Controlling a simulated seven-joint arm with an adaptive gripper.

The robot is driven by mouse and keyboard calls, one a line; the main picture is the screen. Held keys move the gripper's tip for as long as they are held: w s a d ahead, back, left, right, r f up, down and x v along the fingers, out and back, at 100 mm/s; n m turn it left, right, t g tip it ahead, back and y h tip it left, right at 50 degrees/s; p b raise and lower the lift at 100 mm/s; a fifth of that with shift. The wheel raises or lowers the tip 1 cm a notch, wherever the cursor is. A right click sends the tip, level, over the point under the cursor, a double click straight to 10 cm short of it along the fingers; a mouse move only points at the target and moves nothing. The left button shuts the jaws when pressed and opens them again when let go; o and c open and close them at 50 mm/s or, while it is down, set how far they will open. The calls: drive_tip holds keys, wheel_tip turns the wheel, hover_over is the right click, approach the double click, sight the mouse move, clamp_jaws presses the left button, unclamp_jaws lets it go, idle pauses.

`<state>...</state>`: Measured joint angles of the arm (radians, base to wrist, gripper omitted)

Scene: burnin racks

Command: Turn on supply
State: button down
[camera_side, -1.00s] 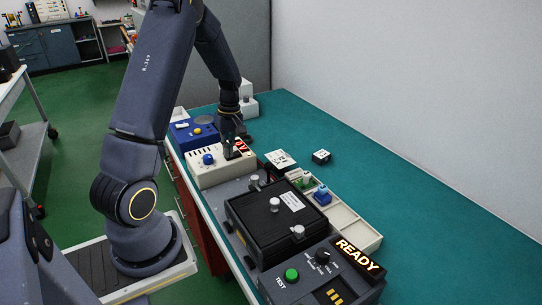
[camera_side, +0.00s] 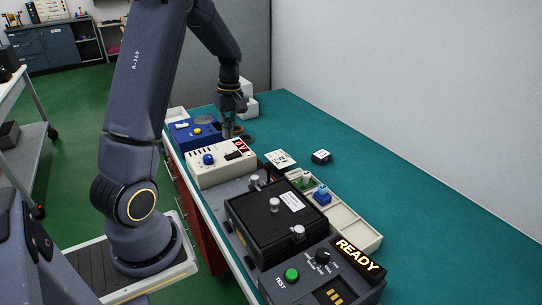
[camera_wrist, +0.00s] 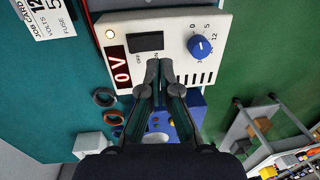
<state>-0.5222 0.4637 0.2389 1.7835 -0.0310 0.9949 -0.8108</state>
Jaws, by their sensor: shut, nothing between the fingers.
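The supply (camera_side: 221,171) is a cream box behind the black fixture in the side view. In the wrist view the supply (camera_wrist: 178,22) shows a black rocker switch (camera_wrist: 145,41) marked OFF and ON, and a blue knob (camera_wrist: 200,46) with a volt scale. Its red display (camera_wrist: 120,67) reads 0 V, and a small round lamp (camera_wrist: 110,33) glows. My gripper (camera_side: 227,136) is shut and empty, above the far edge of the supply. In the wrist view its fingertips (camera_wrist: 159,68) are over the supply's edge, beside the switch and apart from it.
A blue box (camera_side: 193,133) stands beyond the supply. Dark and orange rings (camera_wrist: 104,97) lie near it. The black fixture (camera_side: 270,218), a parts tray (camera_side: 350,225) and a tester with a lit READY sign (camera_side: 359,255) are nearer. Green mat on the right is mostly clear.

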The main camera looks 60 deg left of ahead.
wheel_tip(320, 180, up, 8)
drive_tip(key=s, duration=0.1)
idle(0.4)
drive_tip(key=s+d+r+m+t, duration=0.15)
drive_tip(key=d+r+m, duration=0.3)
drive_tip(key=d, duration=0.55)
drive_tip(key=d+r+m+t, duration=0.3)
drive_tip(key=d+r, duration=0.3)
drive_tip(key=d, duration=0.3)
drive_tip(key=s+d+f+m+t, duration=0.2)
drive_tip(key=s+d+f+m, duration=0.2)
drive_tip(key=s+d+m, duration=0.2)
drive_tip(key=d+m, duration=0.2)
drive_tip(key=m, duration=0.2)
drive_tip(key=shift+s+f, duration=0.3)
drive_tip(key=shift+f, duration=0.05)
drive_tip(key=shift+m+t, duration=0.25)
